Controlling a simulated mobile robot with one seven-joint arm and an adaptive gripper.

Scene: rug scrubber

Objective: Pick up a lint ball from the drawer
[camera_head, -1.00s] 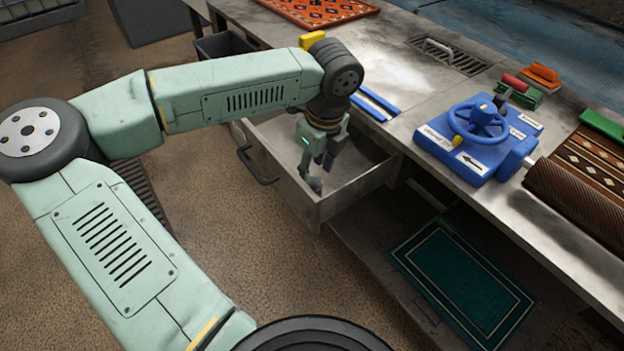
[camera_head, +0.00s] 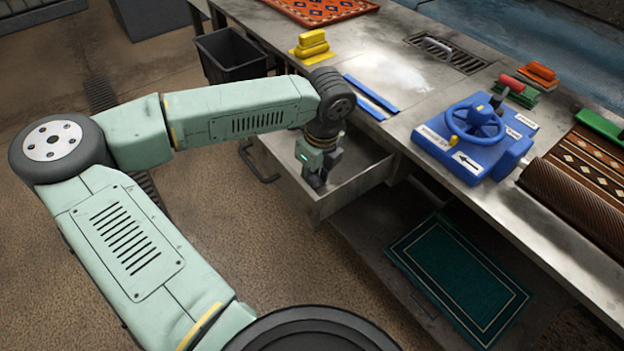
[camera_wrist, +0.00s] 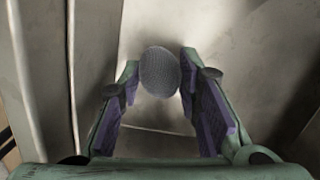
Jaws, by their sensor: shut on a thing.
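A grey, fuzzy-looking lint ball (camera_wrist: 160,72) sits between the tips of my gripper (camera_wrist: 160,85) in the wrist view. My gripper is shut on it, with one purple-padded finger on each side. In the head view my gripper (camera_head: 316,182) points down inside the open drawer (camera_head: 366,160), near its front corner. There the ball is mostly hidden and hard to tell from the fingertips. I cannot tell whether the ball still touches the drawer floor.
The drawer walls stand close around my gripper. A blue device with a handwheel (camera_head: 478,135) and blue strips (camera_head: 370,97) lie on the metal worktop (camera_head: 395,70). A yellow brush-like block (camera_head: 312,42) and a dark bin (camera_head: 230,65) are behind my arm. A green mat (camera_head: 460,270) lies below.

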